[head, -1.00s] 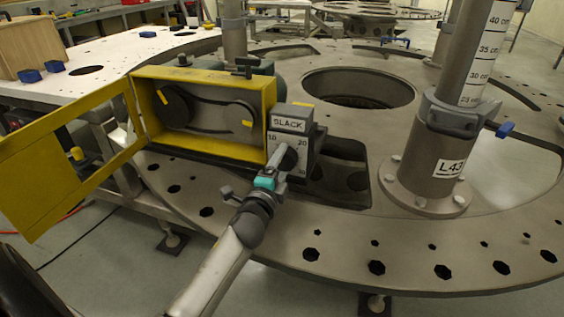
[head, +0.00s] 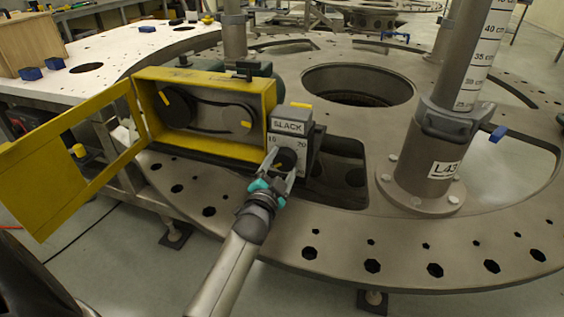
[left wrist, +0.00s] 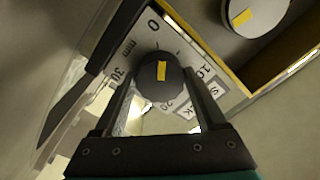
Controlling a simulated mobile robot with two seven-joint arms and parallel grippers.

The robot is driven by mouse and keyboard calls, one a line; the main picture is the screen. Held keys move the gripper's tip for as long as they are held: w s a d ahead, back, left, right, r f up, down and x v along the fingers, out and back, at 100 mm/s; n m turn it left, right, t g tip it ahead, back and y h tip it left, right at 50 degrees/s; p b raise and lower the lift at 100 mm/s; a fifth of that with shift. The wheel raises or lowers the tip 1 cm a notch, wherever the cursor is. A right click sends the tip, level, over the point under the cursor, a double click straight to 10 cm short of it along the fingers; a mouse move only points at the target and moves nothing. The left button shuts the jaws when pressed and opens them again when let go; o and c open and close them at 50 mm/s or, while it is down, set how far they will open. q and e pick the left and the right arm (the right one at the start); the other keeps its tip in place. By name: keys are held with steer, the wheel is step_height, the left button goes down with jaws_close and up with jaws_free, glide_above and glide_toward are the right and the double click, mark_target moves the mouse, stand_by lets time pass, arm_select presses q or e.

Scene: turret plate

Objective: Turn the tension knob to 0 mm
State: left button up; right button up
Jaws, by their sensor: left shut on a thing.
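The dark round tension knob (left wrist: 160,88) sits on a pale dial plate (left wrist: 153,40) marked 0, 10, 20, 30 and mm. A yellow mark lies on its face; in the left wrist view it sits on the side toward the 0, though the exact reading is hard to tell. My left gripper (left wrist: 159,76) is shut on the knob, one finger on each side. In the head view the knob (head: 287,158) is on the front of the grey box labelled SLACK, with my left gripper (head: 283,164) around it. My right gripper is not in view.
The yellow belt housing (head: 205,149) adjoins the box on the left, its yellow door (head: 50,185) swung open. A grey post (head: 430,150) labelled L43 stands on the turret plate (head: 330,235) at right. The plate has several holes and a large opening.

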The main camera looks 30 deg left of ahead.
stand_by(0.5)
arm_select(q)
steer(key=o, duration=1.3)
steer(key=p+v, duration=0.2)
steer(key=v, duration=1.3)
steer(key=shift+s+d, duration=0.1)
